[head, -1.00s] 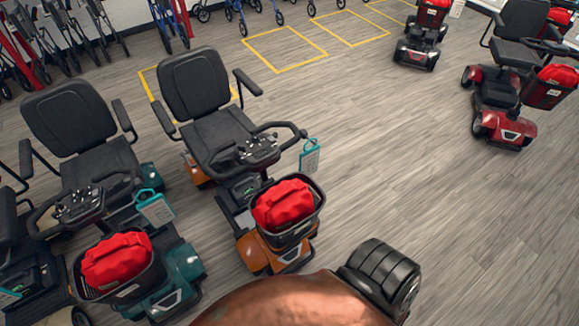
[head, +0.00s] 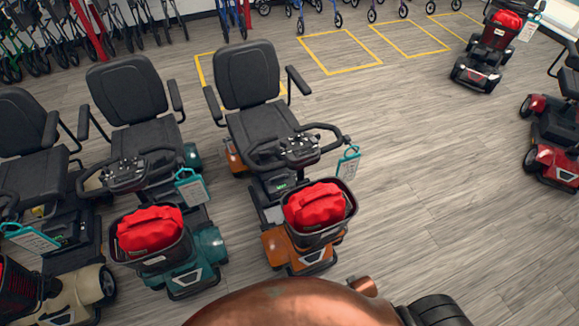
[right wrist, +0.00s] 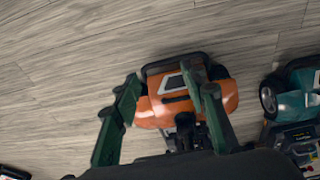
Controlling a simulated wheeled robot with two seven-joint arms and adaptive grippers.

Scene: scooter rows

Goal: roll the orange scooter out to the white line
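The orange scooter (head: 283,248) stands at the centre of the head view, upright, with a black seat, a red bag (head: 314,206) in its front basket and a teal-edged tag (head: 348,166) hanging by the handlebar. Its orange front also shows in the right wrist view (right wrist: 229,97). My right gripper (right wrist: 164,72) shows there with its green fingers spread apart. They overlap the scooter's front in the picture; I cannot tell whether they touch it. My left gripper is in neither current view. I see no white line in these frames.
A teal scooter (head: 209,243) stands close to the left of the orange one, with a beige scooter (head: 92,284) beyond it. Red scooters (head: 484,73) stand at the right. Yellow floor outlines (head: 340,52) and walkers line the back. The floor (head: 440,190) to the right is clear.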

